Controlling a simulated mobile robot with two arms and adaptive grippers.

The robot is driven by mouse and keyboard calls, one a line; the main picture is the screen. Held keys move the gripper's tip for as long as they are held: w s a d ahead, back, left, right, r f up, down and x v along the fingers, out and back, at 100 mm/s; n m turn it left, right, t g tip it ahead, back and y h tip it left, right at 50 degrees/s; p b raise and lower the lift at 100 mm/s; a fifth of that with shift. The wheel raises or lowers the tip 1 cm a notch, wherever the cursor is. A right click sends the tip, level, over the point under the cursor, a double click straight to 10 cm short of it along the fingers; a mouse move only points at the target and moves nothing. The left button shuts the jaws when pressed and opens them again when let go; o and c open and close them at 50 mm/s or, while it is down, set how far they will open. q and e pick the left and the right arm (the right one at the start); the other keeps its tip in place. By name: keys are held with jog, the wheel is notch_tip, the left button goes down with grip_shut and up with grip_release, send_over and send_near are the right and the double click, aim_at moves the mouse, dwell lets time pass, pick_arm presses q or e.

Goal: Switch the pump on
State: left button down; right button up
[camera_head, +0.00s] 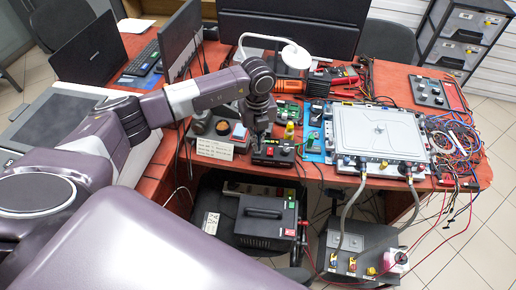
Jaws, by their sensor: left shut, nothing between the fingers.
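My left gripper (260,137) points down at the front edge of the desk, its fingers shut and empty. Its tips are at or just above a small black box (273,154) with a red part and a lit green part on top. I cannot tell whether they touch it. A light grey plate unit (380,133) lies on the desk to the right. Two grey hoses (352,207) run from its front edge down to a grey box (357,250) with coloured fittings below. I cannot tell for sure which unit is the pump. My right gripper is out of view.
A paper card (214,149) stands left of the black box. A black case with a handle (265,218) sits below the desk. Tangled wires (453,140) lie at right. A white lamp (295,56), laptop (92,55) and tools crowd the back.

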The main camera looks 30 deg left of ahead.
pick_arm(q)
jog(key=shift+f+b, duration=0.3)
jog(key=shift+f, duration=0.05)
dwell(0.6)
jog(key=shift+f+b, duration=0.6)
jog(key=shift+f, duration=0.25)
jog(key=shift+s+r, duration=0.1)
jog(key=shift+r, duration=0.05)
dwell(0.3)
jog(key=shift+r+p, duration=0.9)
jog(key=shift+r, duration=0.05)
jog(key=shift+r+p, duration=1.65)
jog(key=shift+r, duration=0.8)
